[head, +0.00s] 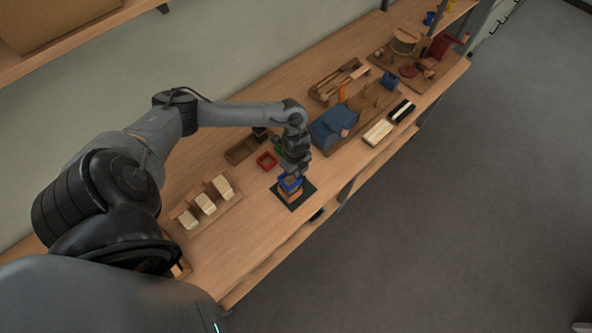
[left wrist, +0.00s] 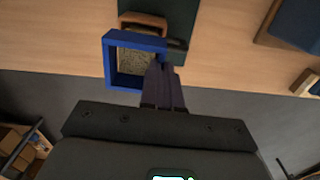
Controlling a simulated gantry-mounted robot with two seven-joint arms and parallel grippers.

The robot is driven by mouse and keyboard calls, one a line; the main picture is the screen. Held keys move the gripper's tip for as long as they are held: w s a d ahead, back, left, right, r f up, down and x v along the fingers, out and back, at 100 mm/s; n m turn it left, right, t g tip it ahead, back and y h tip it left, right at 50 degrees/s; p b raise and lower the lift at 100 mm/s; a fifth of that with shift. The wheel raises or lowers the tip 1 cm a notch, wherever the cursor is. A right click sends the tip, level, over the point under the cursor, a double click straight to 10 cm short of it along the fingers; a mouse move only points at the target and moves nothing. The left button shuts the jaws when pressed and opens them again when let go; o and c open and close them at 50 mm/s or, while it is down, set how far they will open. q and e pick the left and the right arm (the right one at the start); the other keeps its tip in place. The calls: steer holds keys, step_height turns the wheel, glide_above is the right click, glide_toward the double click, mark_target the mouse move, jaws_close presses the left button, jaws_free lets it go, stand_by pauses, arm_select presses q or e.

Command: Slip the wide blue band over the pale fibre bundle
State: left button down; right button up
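The wide blue band (left wrist: 108,62) is a square open frame. My left gripper (left wrist: 158,68) is shut on one wall of it. The pale, speckled end of the fibre bundle (left wrist: 137,66) shows inside the band's opening in the left wrist view. I cannot tell whether the band is around the bundle or still apart from it. An orange-brown wooden piece (left wrist: 143,21) shows just beyond the band. In the head view my left gripper (head: 291,174) points down with the band (head: 288,187) over the wooden piece (head: 291,197) on a dark green mat (head: 302,198). My right gripper is out of view.
A red square frame (head: 266,161) and a wooden tray (head: 236,156) lie behind the mat. A wooden rack (head: 214,211) with three pale blocks is on the left. A blue object (head: 331,125) and a cream block (head: 377,133) lie on the right. The bench's front edge is close.

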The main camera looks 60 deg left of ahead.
arm_select(q)
steer(key=shift+f+b, duration=0.3)
steer(key=shift+f, duration=0.1)
steer(key=shift+f, duration=0.1)
steer(key=c, duration=1.3)
jaws_free()
steer(key=shift+w, duration=0.1)
steer(key=shift+o, duration=0.2)
